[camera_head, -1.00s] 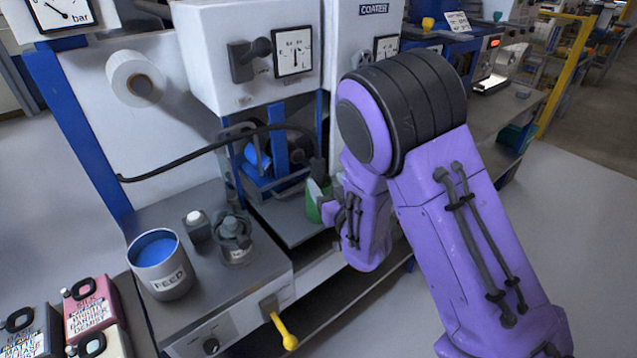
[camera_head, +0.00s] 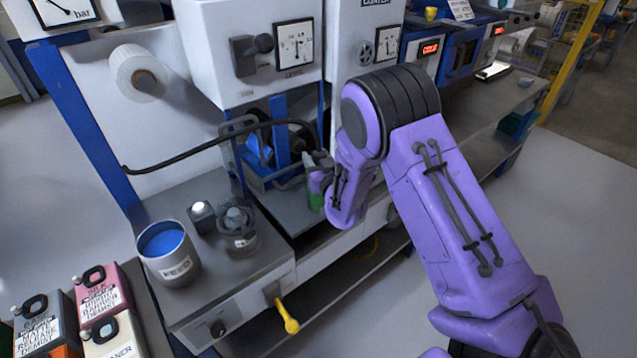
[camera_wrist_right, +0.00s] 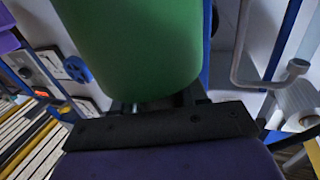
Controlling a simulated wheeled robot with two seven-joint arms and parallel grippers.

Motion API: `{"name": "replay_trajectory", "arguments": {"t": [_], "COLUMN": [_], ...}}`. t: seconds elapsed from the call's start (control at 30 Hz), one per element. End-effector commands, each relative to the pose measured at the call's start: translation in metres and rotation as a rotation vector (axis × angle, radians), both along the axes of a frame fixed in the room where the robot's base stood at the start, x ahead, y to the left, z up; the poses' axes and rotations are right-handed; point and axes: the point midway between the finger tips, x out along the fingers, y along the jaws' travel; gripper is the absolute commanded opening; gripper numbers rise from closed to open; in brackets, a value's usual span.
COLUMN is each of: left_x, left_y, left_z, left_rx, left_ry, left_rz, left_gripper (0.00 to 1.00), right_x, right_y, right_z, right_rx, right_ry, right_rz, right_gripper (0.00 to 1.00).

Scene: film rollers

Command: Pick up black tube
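The black tube (camera_head: 205,147) is a thin dark hose in the head view. It arches from its free left end above the bench to the right, in front of the blue coater frame. My right gripper (camera_head: 318,161) is close to the tube's right end, but I cannot tell whether it touches it. A green cylinder (camera_head: 316,194) stands below and beside the gripper. In the right wrist view the green cylinder (camera_wrist_right: 135,45) fills the upper middle and hides most of the fingers, so their opening is unclear. My left gripper is not in view.
A FEED can (camera_head: 175,268) with blue contents, a clear jar (camera_head: 237,238) and a small grey block (camera_head: 202,218) stand on the bench. A yellow-handled lever (camera_head: 287,316) sticks out in front. Several jugs (camera_head: 103,295) are at lower left.

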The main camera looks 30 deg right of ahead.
Motion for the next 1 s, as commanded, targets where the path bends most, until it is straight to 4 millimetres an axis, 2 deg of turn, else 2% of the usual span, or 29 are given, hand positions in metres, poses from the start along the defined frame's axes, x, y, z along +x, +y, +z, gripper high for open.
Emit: {"name": "replay_trajectory", "arguments": {"t": [0.03,0.07,0.27,0.37,0.77,1.0], "left_x": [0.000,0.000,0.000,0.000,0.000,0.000], "left_y": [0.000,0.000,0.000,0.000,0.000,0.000], "left_z": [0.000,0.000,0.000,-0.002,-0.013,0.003], "left_rx": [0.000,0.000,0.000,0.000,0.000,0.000], "left_ry": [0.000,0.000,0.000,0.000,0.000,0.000], "left_rz": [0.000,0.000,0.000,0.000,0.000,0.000], "left_gripper": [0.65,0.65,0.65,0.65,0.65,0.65], "right_x": [0.000,0.000,0.000,0.001,0.000,0.000], "right_y": [0.000,0.000,0.000,0.000,0.000,0.000], "right_z": [0.001,0.001,0.002,0.011,0.091,0.121], "right_rx": [0.000,0.000,0.000,0.000,-0.001,0.001], "right_ry": [-0.002,-0.002,-0.002,-0.005,-0.005,-0.002], "right_rz": [0.000,0.000,0.000,0.000,0.000,-0.001], "right_gripper": [0.16,0.12,0.12,0.12,0.12,0.12]}}
